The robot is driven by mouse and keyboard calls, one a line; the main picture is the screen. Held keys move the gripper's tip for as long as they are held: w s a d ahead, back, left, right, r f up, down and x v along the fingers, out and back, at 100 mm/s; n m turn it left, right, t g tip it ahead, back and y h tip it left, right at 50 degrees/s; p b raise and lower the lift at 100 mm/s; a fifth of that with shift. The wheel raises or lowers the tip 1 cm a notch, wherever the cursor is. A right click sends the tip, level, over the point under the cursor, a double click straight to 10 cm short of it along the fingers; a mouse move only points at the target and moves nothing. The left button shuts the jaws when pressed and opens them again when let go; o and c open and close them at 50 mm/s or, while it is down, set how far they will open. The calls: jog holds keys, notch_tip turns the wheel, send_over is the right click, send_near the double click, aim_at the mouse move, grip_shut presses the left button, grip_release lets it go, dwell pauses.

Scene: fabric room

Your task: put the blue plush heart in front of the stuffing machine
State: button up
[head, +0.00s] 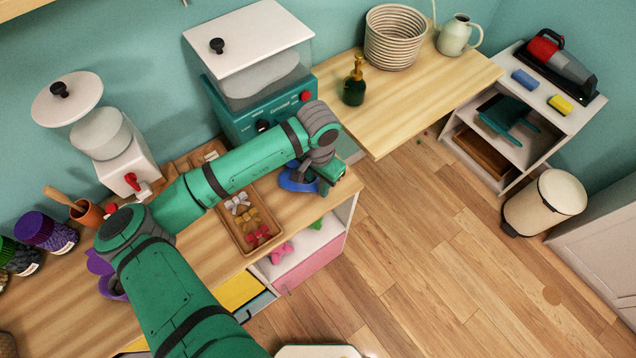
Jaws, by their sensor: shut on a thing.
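The stuffing machine (228,118) is a teal box with a clear hopper and white lid, standing against the wall on the wooden counter. The blue plush heart (292,181) is at the counter's right end, in front of the machine and partly hidden by my wrist and gripper. My gripper (322,186) points down there, shut on the heart. The fingertips are mostly hidden, and I cannot tell whether the heart touches the counter.
A wooden tray (235,238) of coloured bows lies left of the heart. A white dispenser (125,160) with a red tap stands farther left. A green bottle (354,85) and woven basket (394,38) stand on the adjoining wooden surface.

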aim_at(317, 184)
jog(key=o, duration=0.8)
jog(key=shift+f, duration=0.1)
notch_tip(317, 184, up, 12)
dwell(0.7)
